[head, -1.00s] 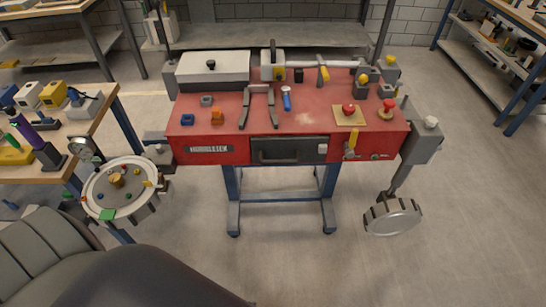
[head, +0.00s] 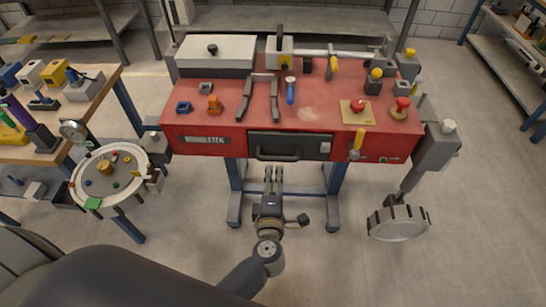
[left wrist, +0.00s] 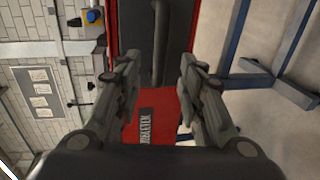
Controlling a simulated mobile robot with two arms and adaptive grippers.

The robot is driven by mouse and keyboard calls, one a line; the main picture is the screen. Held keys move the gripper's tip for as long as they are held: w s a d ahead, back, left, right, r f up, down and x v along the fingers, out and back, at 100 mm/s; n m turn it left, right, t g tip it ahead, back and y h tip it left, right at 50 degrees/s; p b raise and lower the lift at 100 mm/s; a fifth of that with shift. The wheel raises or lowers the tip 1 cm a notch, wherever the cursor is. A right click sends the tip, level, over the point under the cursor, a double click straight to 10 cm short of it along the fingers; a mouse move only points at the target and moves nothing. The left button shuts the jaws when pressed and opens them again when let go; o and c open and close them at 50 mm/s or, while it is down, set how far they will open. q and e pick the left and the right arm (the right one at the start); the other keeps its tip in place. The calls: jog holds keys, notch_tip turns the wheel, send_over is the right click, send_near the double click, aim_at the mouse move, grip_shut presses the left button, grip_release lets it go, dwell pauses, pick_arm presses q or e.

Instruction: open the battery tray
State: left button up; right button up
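The battery tray (head: 312,147) looks like the dark grey drawer front in the red bench's front face, and it looks closed flush. Its dark bar handle (head: 275,155) runs across the left part. My left gripper (head: 273,170) points at the handle from just below and in front of it, apart from it. In the left wrist view my left gripper (left wrist: 156,60) is open, with nothing between its fingers. The handle (left wrist: 159,35) stands ahead, in line with the gap, and the tray front (left wrist: 180,25) is behind it. My right gripper is in neither view.
The red bench (head: 215,120) carries a grey lidded box (head: 213,58), a red button (head: 357,106) and several small parts. A yellow lever (head: 357,141) sticks out right of the tray. A round plate (head: 115,185) stands left, a grey wheel (head: 398,224) hangs right. The floor in front is clear.

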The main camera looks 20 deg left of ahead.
aim_at(275, 157)
pick_arm(q)
jog(key=x, duration=0.9)
jog(key=shift+w, duration=0.15)
jog(key=shift+c, duration=0.6)
grip_shut()
